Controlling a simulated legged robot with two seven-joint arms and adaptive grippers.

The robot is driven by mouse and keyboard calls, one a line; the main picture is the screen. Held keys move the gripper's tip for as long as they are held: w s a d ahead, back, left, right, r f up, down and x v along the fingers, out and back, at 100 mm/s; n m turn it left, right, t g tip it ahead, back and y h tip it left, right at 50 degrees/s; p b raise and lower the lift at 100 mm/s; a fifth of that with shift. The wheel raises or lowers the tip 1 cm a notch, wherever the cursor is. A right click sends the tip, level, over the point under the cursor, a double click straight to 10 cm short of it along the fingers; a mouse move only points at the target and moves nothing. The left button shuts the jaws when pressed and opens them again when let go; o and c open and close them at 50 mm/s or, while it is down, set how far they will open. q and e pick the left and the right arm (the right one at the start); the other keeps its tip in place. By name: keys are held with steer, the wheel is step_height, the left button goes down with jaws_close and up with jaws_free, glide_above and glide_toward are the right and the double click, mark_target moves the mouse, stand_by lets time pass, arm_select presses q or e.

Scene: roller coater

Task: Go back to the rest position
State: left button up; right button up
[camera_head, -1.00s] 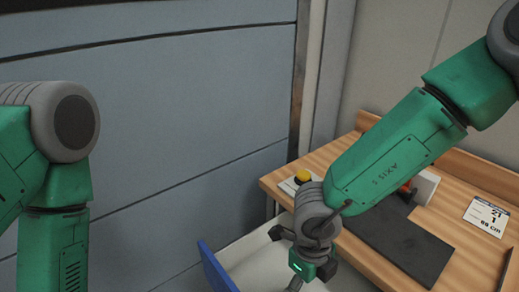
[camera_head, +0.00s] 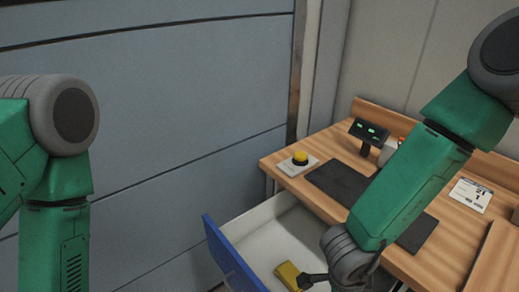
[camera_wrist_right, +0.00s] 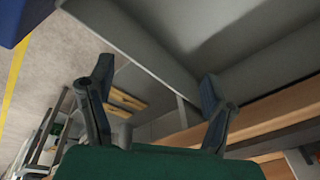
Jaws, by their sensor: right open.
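My right arm reaches down from the upper right in the head view, with its wrist low beside the open drawer. My right gripper shows in the wrist view (camera_wrist_right: 155,88), its two fingers spread with nothing between them. In the head view only a dark part of it shows near the bottom edge. A yellow object (camera_head: 289,276) lies in the open white drawer (camera_head: 262,236) with a blue front (camera_head: 230,258), just left of that gripper part. My left arm hangs down at the left; its gripper is out of frame.
A wooden desk (camera_head: 283,166) stands at the right. On it are a yellow button on a white base (camera_head: 300,160), a dark mat (camera_head: 335,181), a small display (camera_head: 369,132) and a label card (camera_head: 470,194). A grey panelled wall (camera_head: 150,120) fills the left.

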steer(key=s+d+f+n+y, duration=0.1)
steer(key=s+d+f+n, duration=0.3)
steer(key=s+n, duration=0.55)
steer(key=s+d+f+n+y, duration=0.1)
steer(key=s+d+f+n, duration=0.2)
steer(key=s+d+n, duration=0.65)
steer(key=w+a+f+n+b, duration=0.1)
steer(key=w+a+f+b, duration=0.1)
steer(key=f+b, duration=0.3)
steer(key=w+a+f+n+b, duration=0.1)
steer(key=w+a+f+b, duration=0.1)
steer(key=f+b, duration=0.3)
steer(key=shift+n+b, duration=0.4)
steer(key=shift+b, duration=0.3)
steer(key=shift+f, duration=0.1)
